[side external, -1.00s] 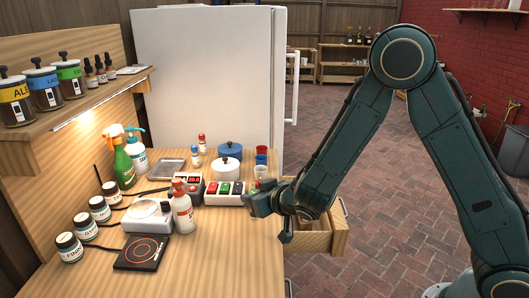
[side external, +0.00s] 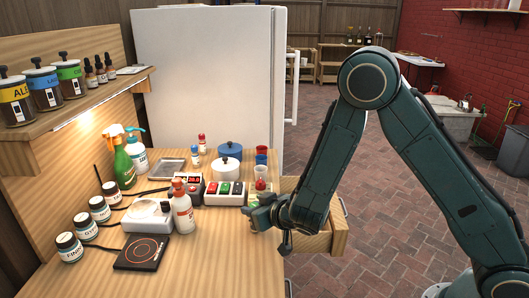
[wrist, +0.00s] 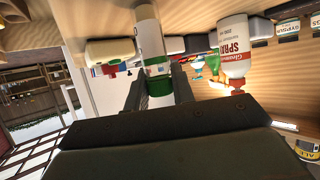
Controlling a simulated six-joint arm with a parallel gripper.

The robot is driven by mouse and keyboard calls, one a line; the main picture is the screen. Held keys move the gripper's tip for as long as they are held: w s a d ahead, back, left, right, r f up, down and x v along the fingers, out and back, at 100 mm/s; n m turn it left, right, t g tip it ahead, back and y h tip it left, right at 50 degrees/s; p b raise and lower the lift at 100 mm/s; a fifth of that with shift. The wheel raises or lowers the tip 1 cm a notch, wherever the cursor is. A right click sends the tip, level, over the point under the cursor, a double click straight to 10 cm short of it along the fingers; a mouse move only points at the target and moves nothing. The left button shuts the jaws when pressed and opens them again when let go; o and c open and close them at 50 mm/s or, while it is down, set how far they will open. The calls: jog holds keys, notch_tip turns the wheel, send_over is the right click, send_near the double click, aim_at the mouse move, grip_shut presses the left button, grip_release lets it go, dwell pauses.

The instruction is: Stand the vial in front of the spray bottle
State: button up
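The vial (wrist: 152,45) is white with a green band and sits between the fingers of my gripper (wrist: 160,90) in the wrist view, both fingers close against its sides. In the side view my gripper (side external: 254,214) is low at the right edge of the table, and the vial is mostly hidden there. In the side view a white red-topped bottle (side external: 182,212), seemingly the same one, stands upright to the left of my gripper.
A scale (side external: 147,215), a hot plate (side external: 141,252) and labelled jars (side external: 69,247) stand left of the bottle. An open drawer (side external: 340,232) juts out right. The table front is clear.

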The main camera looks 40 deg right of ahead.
jog(key=o, duration=0.4)
jog(key=shift+c, duration=0.2)
jog(key=shift+r, duration=0.1)
jog(key=shift+s+r, duration=0.1)
jog(key=v, duration=0.7)
jog(key=shift+s, duration=0.15)
jog(key=shift+r, duration=0.1)
